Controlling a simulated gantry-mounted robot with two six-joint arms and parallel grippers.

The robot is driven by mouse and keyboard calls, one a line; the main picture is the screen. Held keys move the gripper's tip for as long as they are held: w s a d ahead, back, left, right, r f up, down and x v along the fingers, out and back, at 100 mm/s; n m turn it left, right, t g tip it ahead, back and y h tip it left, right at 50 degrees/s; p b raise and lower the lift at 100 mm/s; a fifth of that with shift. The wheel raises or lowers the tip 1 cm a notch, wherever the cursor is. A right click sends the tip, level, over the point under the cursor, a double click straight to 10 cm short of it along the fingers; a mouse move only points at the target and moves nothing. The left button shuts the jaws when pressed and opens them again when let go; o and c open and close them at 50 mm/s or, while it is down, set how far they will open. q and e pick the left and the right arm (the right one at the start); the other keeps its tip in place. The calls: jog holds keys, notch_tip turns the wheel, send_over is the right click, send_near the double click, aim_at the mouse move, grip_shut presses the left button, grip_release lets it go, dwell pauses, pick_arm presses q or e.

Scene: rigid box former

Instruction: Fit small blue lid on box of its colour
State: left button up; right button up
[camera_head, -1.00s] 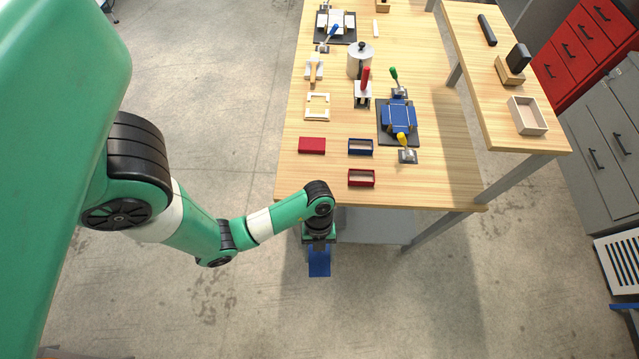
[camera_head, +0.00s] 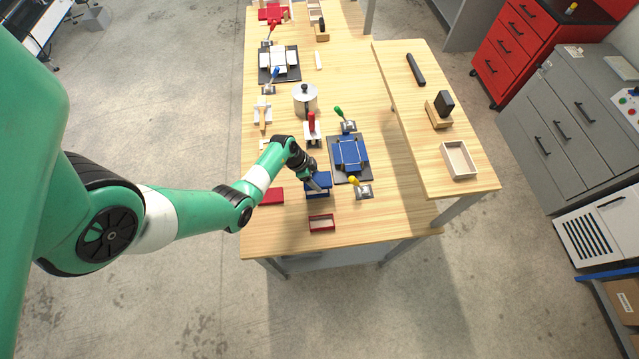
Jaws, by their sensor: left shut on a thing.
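My left gripper (camera_head: 315,183) is over the front part of the wooden table, shut on the small blue lid (camera_head: 323,178). The lid is right above the small blue box (camera_head: 318,194), an open rectangular box on the table, and overlaps its far part in the view. I cannot tell whether lid and box touch. The gripper fingers hide part of both. My right gripper is not in view.
A red lid (camera_head: 271,197) lies left of the blue box, and an open red box (camera_head: 321,223) stands in front of it. A blue former with clamps (camera_head: 350,153) is close on the right. A grey pot (camera_head: 305,98) stands farther back.

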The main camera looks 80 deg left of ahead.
aim_at(315, 192)
pick_arm(q)
jog(key=shift+a+f, duration=0.1)
jog(key=shift+a, duration=0.3)
jog(key=shift+d+f, duration=0.2)
jog(key=shift+f, duration=0.05)
notch_tip(315, 192, down, 3)
jog(key=b, duration=0.5)
jog(key=shift+f, duration=0.45)
jog(key=shift+f+b, duration=0.95)
jog(key=shift+f, duration=0.55)
dwell(0.6)
jog(key=o, duration=1.3)
jog(key=shift+c, duration=0.2)
jog(key=shift+r, duration=0.1)
